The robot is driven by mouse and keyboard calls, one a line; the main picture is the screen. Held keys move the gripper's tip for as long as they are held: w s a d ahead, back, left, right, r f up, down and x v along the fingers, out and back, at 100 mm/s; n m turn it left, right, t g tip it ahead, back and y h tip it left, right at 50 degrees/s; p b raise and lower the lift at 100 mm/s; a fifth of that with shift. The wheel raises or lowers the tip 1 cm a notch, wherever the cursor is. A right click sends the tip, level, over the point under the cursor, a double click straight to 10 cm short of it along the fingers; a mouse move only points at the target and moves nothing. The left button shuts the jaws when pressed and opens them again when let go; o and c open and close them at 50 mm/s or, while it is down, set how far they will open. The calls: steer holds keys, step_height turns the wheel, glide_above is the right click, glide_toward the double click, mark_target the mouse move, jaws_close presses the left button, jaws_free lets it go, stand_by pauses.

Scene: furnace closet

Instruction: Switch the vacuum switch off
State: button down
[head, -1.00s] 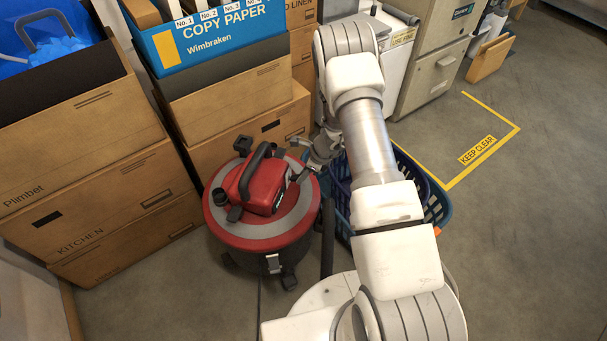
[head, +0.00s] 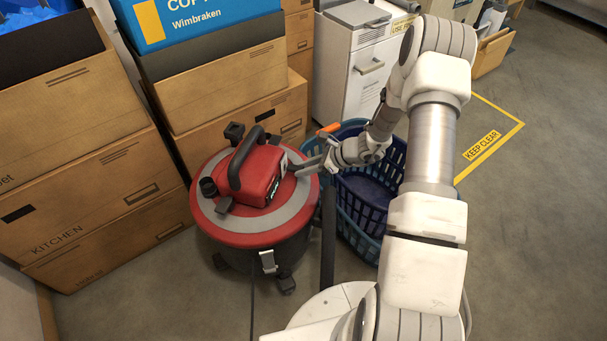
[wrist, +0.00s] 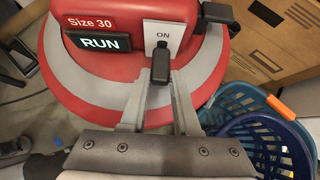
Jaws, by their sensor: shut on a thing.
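The red and black vacuum (head: 235,225) stands on the floor left of my arm, with a grey ring on its lid. Its vacuum switch (wrist: 160,60) is a black lever on a white plate marked ON, beside a lit display (wrist: 97,41) reading RUN. My gripper (wrist: 161,78) is shut on the switch lever, with its grey fingers on either side of it. In the head view my gripper (head: 302,167) reaches in from the right to the vacuum's red housing. The lever is too small to make out there.
Blue laundry baskets (head: 395,157) stand close right of the vacuum, one with an orange handle (head: 328,129). Cardboard boxes (head: 225,85) are stacked behind and left. A white cabinet (head: 355,75) stands behind the baskets. Floor marked KEEP CLEAR (head: 482,145) is open at right.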

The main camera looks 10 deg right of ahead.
mark_target(305, 181)
steer(key=shift+s+d+f+t+y+b, duration=0.1)
steer(key=shift+d+f+t+y+b, duration=0.1)
steer(key=shift+f+t+y+b, duration=0.85)
steer(key=shift+a+f+t+y, duration=0.1)
steer(key=shift+f+t+y, duration=0.35)
steer(key=shift+y, duration=0.5)
steer(key=shift+a+f+t+y, duration=0.1)
steer(key=shift+f+t+y, duration=0.3)
steer(key=shift+y, duration=0.5)
steer(key=c, duration=0.6)
jaws_free()
steer(key=shift+c, duration=0.2)
steer(key=p+v, duration=0.4)
steer(key=v, duration=1.3)
steer(key=shift+d, duration=0.2)
steer(key=shift+f, duration=0.1)
